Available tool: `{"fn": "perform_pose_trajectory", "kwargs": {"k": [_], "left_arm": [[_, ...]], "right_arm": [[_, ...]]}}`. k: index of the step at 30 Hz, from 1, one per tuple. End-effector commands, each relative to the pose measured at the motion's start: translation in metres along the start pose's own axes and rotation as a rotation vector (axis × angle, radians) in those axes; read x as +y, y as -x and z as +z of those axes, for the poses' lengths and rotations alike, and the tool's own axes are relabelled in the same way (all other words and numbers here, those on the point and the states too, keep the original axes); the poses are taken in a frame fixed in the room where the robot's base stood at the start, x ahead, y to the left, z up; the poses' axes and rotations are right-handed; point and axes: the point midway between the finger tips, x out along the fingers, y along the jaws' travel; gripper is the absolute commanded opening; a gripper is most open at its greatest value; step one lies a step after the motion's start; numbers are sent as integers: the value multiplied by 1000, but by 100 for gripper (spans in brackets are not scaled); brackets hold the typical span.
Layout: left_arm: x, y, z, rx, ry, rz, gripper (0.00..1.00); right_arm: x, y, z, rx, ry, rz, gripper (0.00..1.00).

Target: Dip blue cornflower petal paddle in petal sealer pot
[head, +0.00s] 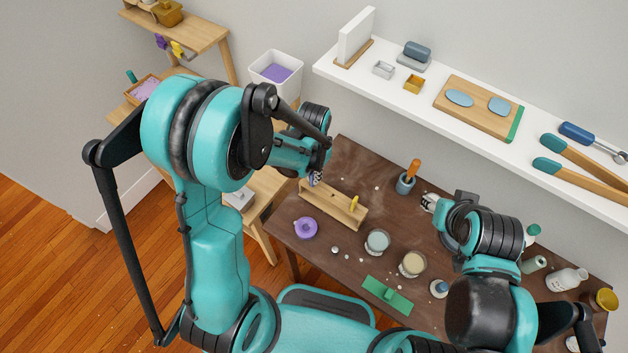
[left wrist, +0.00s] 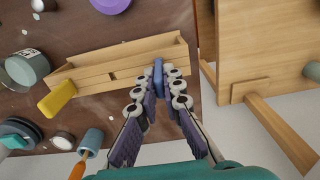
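The blue petal paddle (left wrist: 158,76) stands at one end of the wooden rack (left wrist: 122,72) in the left wrist view. My left gripper (left wrist: 159,88) has its pads close on both sides of the paddle and looks shut on it. In the head view, my left gripper (head: 316,176) is over the rack's far left end (head: 328,204), and its fingers largely hide the paddle. A purple round pot (head: 305,228) and two glass jars (head: 377,241) (head: 411,264) stand in front of the rack; I cannot tell which is the sealer pot. My right gripper (head: 430,203) is over the table's right side, its opening unclear.
A yellow paddle (head: 354,203) stands at the rack's other end. A grey cup with an orange-handled tool (head: 406,184) stands behind. A green piece (head: 388,296) lies at the front. Bottles (head: 566,280) stand at the right. A white shelf (head: 480,125) overhangs the back.

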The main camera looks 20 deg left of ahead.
Motion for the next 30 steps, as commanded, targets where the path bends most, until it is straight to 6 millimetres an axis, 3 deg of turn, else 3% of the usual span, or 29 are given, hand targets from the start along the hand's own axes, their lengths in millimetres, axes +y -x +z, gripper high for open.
{"fn": "perform_pose_trajectory", "kwargs": {"k": [30], "left_arm": [[0, 14, 0, 0, 0, 0, 0]], "right_arm": [[0, 6, -5, 0, 0, 0, 40]]}}
